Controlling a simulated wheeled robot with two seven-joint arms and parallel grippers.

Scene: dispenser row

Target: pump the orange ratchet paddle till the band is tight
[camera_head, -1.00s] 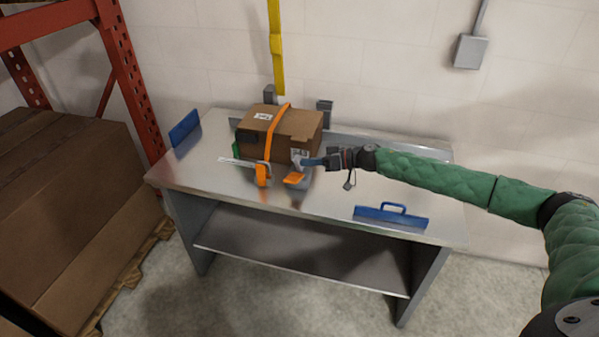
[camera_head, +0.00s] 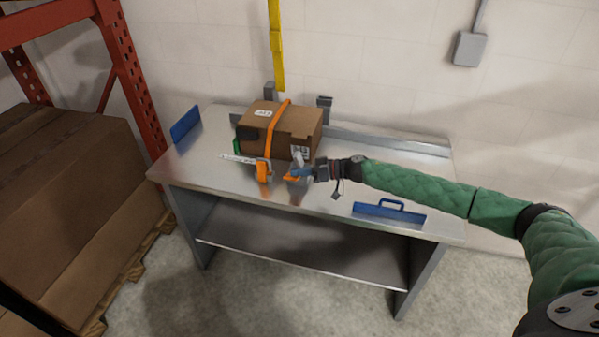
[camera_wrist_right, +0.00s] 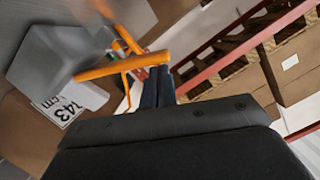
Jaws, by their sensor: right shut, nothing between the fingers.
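A brown cardboard box (camera_head: 299,122) sits on the metal bench with an orange band (camera_head: 272,128) over it. At its front is an orange ratchet part (camera_head: 264,172), and beside that the small orange paddle (camera_head: 290,179). In the right wrist view the orange bar of the paddle (camera_wrist_right: 122,67) reaches to my fingertips. My right gripper (camera_head: 302,173) is shut and empty, its tips at the paddle; it also shows in the right wrist view (camera_wrist_right: 158,84). Whether the tips touch the paddle I cannot tell. How tight the band is cannot be told. My left gripper is out of view.
A grey block (camera_wrist_right: 48,54) stands beside the paddle in the right wrist view. A blue handled plate (camera_head: 390,214) lies at the bench's front right, and a blue panel (camera_head: 185,126) stands at its left end. The bench top (camera_head: 385,165) right of the box is mostly clear.

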